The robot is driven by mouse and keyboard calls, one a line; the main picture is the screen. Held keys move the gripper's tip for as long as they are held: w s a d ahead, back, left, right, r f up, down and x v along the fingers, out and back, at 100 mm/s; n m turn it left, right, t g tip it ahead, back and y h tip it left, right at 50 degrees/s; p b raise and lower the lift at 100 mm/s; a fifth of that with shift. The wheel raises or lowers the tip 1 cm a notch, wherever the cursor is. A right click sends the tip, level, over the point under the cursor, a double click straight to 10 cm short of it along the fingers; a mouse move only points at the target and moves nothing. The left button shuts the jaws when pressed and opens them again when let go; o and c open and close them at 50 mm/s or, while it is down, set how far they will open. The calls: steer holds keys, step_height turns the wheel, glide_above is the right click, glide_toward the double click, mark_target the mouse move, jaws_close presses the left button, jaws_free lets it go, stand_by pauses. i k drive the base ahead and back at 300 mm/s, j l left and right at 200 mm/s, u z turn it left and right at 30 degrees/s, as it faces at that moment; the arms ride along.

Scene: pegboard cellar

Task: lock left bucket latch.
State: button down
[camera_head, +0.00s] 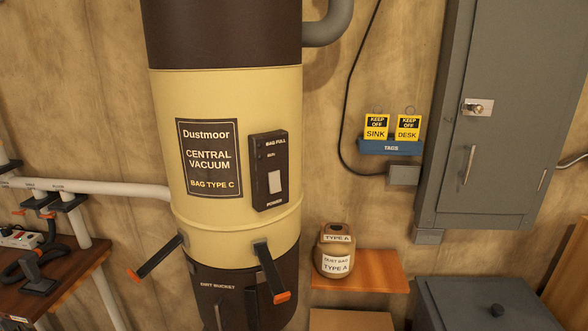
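The left bucket latch (158,257) is a dark lever with an orange tip, on the left side of the central vacuum canister (245,235). It sticks out down and to the left, its tip apart from the canister wall. The right latch (268,268) is a similar lever at the front right, angled more steeply down, with its orange tip over the dirt bucket. The dark dirt bucket (228,298) is below the cream body; its lower end is cut off by the frame. I cannot tell how tightly it meets the body. My gripper is not in view.
A wooden bench (75,268) with a power strip (20,238) and hose stands at the left. A white pipe (110,187) runs to the canister. A dust bag jar (335,262) sits on an orange shelf (375,268) at the right. A grey cabinet (505,120) is beyond.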

mark_target(171, 245)
steer(key=u, duration=1.4)
